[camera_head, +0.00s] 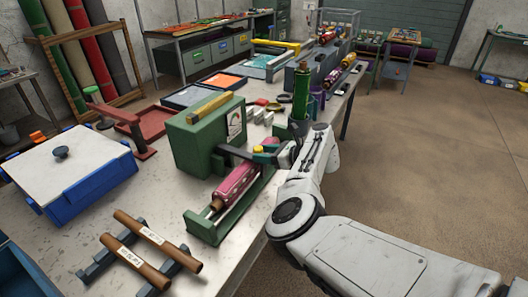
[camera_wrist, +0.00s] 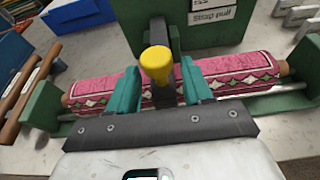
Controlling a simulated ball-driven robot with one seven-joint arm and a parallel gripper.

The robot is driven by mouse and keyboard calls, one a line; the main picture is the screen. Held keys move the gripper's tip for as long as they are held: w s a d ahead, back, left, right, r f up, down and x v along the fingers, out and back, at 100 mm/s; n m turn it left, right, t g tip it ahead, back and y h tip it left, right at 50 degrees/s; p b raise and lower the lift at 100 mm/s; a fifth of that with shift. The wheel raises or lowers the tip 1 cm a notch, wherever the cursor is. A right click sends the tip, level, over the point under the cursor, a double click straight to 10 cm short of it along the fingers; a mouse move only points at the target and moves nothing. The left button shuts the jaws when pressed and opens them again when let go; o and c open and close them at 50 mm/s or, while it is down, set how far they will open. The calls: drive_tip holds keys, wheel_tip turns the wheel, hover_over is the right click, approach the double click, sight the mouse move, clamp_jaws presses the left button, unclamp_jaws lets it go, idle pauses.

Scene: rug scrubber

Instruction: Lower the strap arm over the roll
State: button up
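The pink patterned roll (camera_head: 236,184) lies in a green cradle (camera_head: 205,230) on the table, and it also shows across the wrist view (camera_wrist: 235,78). The dark strap arm (camera_head: 238,153) reaches out from the green machine box (camera_head: 198,140) above the roll. In the wrist view the strap arm (camera_wrist: 159,30) ends at a yellow knob (camera_wrist: 156,66). My gripper (camera_wrist: 160,75) has its teal fingers apart, one on each side of the knob, with a small gap on the right. In the head view my gripper (camera_head: 271,154) is at the arm's outer end.
Two brown rolls (camera_head: 135,250) on dark rests and a blue box with a white lid (camera_head: 75,170) stand to the left. A green upright roll (camera_head: 301,92) and small white blocks (camera_head: 262,117) stand behind my gripper. Open floor (camera_head: 430,160) lies to the right.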

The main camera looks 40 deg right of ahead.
drive_tip(key=shift+o, duration=0.5)
drive_tip(key=shift+w+a+r, duration=0.1)
drive_tip(key=shift+r, duration=0.1)
drive_tip(key=v, duration=1.1)
